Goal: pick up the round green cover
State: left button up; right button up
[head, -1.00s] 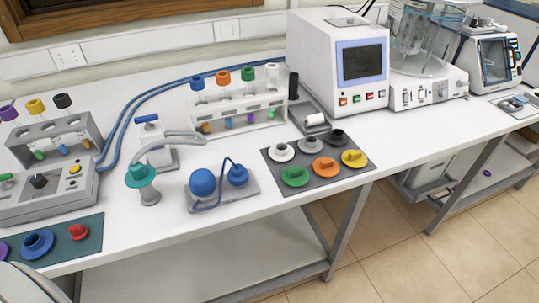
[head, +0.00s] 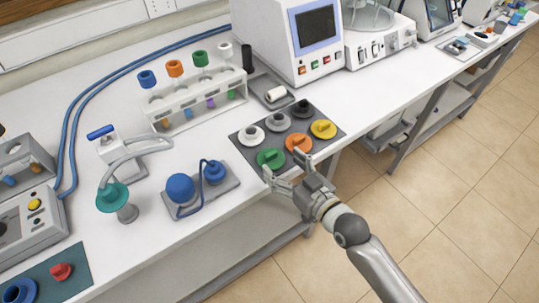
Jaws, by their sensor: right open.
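The round green cover (head: 270,158) lies flat on a dark grey mat (head: 241,150), at the mat's front left corner. It has a raised knob on top. My right gripper (head: 283,164) comes in from the lower right, open and empty. Its fingers are at the mat's front edge, one close to the green cover and the other near the orange cover (head: 299,143). I cannot tell whether a finger touches either cover. My left gripper is out of view.
White (head: 251,135), grey (head: 277,121), dark (head: 301,109) and yellow (head: 323,128) covers share the mat. A blue bulb device (head: 181,187) stands left of it. A tube rack (head: 203,108) and a white machine (head: 275,40) stand behind. The table's front edge is near the gripper.

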aim_at(273, 155)
jog(key=shift+p+x, duration=0.75)
jog(key=shift+x, duration=2.4)
jog(key=shift+d, duration=0.1)
jog(key=c, duration=0.6)
